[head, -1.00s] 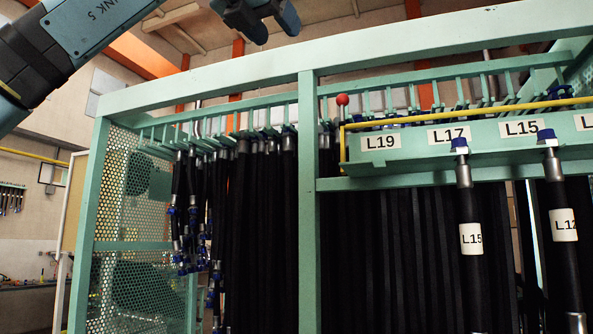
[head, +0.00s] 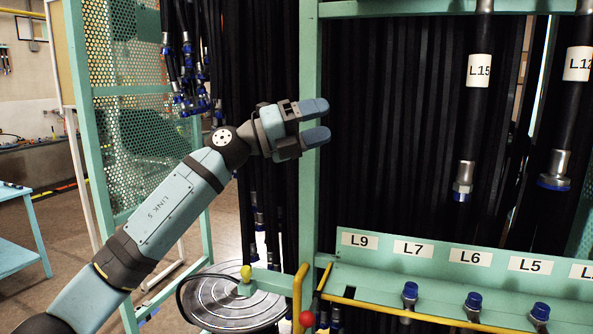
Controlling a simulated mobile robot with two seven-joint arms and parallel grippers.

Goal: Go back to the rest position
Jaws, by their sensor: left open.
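My left gripper (head: 318,122) is in the middle of the head view, in front of the green rack's upright post (head: 308,190). Its two blue-grey fingers point right and stand apart with nothing between them. My left arm comes in from the lower left. My right gripper does not show. To the right, a black hose labelled L15 (head: 480,110) hangs with its metal end free. Another hose, whose label (head: 578,64) is cut by the frame edge, hangs beside it.
A lower green shelf (head: 450,285) carries labels L9, L7, L6 and L5 and several blue-capped fittings. A round metal reel (head: 235,298) stands low behind my arm. A blue table (head: 20,250) is at left.

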